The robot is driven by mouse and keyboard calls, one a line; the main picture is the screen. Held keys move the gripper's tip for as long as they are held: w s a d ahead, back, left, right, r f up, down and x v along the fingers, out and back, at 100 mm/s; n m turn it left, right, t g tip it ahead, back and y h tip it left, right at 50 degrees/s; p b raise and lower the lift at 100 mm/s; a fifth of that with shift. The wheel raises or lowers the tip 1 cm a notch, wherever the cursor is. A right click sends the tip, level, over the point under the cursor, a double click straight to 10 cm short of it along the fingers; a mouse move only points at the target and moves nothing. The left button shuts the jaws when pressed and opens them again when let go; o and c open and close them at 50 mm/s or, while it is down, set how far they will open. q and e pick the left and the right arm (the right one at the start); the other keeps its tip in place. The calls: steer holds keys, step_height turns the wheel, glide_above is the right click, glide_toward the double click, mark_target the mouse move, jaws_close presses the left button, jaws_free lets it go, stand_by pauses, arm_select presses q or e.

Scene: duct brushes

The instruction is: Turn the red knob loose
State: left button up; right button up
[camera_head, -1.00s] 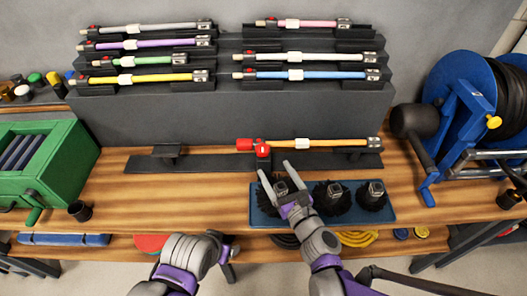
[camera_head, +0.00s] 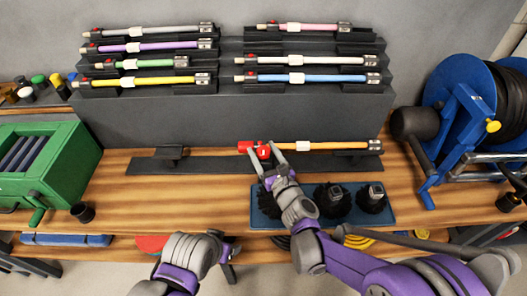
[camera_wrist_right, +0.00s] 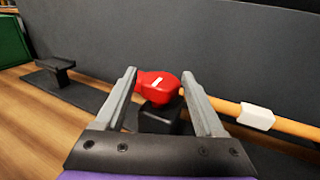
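The red knob (camera_head: 263,152) sits at the left end of an orange rod (camera_head: 318,146) that lies in a black holder on the bench. In the right wrist view the red knob (camera_wrist_right: 160,86) carries a white mark and lies between my fingertips. My right gripper (camera_head: 263,147) is open, with one finger on each side of the knob; it also shows in the right wrist view (camera_wrist_right: 159,74). I cannot tell whether either finger touches the knob.
A blue tray (camera_head: 393,214) with dark brushes stands just in front, partly under my right arm. A grey rack (camera_head: 235,120) with several coloured rods stands behind. A green box (camera_head: 75,170) is at left, a blue reel (camera_head: 440,150) at right.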

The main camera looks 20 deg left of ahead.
jaws_close()
steer(key=shift+d+f+n+g+y+b, duration=0.1)
steer(key=shift+f+n+g+y+b, duration=0.05)
steer(key=shift+n+g+y+b, duration=1.7)
steer(key=shift+n+g+y, duration=0.05)
steer(key=shift+g, duration=0.3)
steer(key=n+g+y, duration=0.1)
steer(key=n+g, duration=0.1)
steer(key=g, duration=0.2)
steer(key=n+g+y+b, duration=0.1)
steer(key=n+g, duration=0.2)
steer(key=g, duration=0.1)
steer(key=shift+w+n+y, duration=0.1)
steer(key=shift+n+y, duration=0.2)
steer(key=shift+y, duration=0.1)
steer(key=n+g, duration=0.2)
steer(key=g, duration=0.2)
steer(key=n+g+h+b, duration=0.1)
steer(key=n+g, duration=0.2)
steer(key=g, duration=0.1)
steer(key=shift+g, duration=0.3)
steer(key=shift+n+h, duration=0.3)
steer(key=shift+o, duration=1.4)
jaws_free()
steer(key=shift+r, duration=0.2)
